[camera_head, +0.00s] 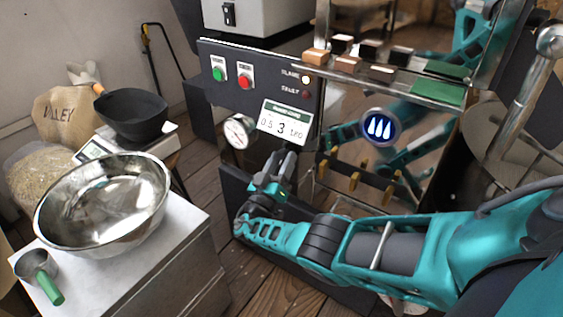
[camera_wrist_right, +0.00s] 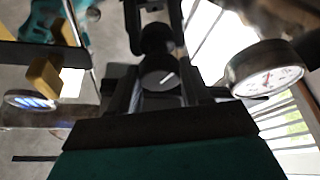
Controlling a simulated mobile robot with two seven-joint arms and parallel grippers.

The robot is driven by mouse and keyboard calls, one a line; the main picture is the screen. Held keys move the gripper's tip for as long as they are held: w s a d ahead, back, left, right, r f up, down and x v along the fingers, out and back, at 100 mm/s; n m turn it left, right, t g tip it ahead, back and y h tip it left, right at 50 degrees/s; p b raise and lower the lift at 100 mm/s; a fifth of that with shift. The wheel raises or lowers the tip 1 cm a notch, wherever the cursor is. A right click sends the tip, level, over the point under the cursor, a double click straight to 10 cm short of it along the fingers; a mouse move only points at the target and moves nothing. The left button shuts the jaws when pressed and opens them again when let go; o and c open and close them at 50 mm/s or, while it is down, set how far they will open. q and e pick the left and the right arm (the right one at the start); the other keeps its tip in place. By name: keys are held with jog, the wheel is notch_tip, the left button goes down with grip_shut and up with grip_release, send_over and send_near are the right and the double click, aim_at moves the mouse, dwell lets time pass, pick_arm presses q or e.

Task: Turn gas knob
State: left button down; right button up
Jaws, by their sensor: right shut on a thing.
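The gas knob (camera_wrist_right: 160,74) is a dark round knob with a white pointer line, seen in the right wrist view. The pointer slants up to the right. My right gripper (camera_wrist_right: 155,42) has its two dark fingers on either side of the knob and is shut on it. In the head view my right gripper (camera_head: 284,162) reaches up to the dark roaster panel just under the printed dial card (camera_head: 285,122); there the gripper hides the knob. A round flame display (camera_head: 380,127) shows several lit blue-white flames. My left gripper is not in view.
A pressure gauge (camera_head: 239,131) sits close left of my right gripper. Green (camera_head: 218,73) and red (camera_head: 244,82) buttons are above it. A steel bowl (camera_head: 104,205), a scoop (camera_head: 38,274) and a black bowl on a scale (camera_head: 132,114) stand to the left.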

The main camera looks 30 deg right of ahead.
jog(key=o, duration=1.1)
jog(key=shift+c, duration=0.2)
jog(key=v, duration=1.3)
jog(key=shift+d, duration=0.1)
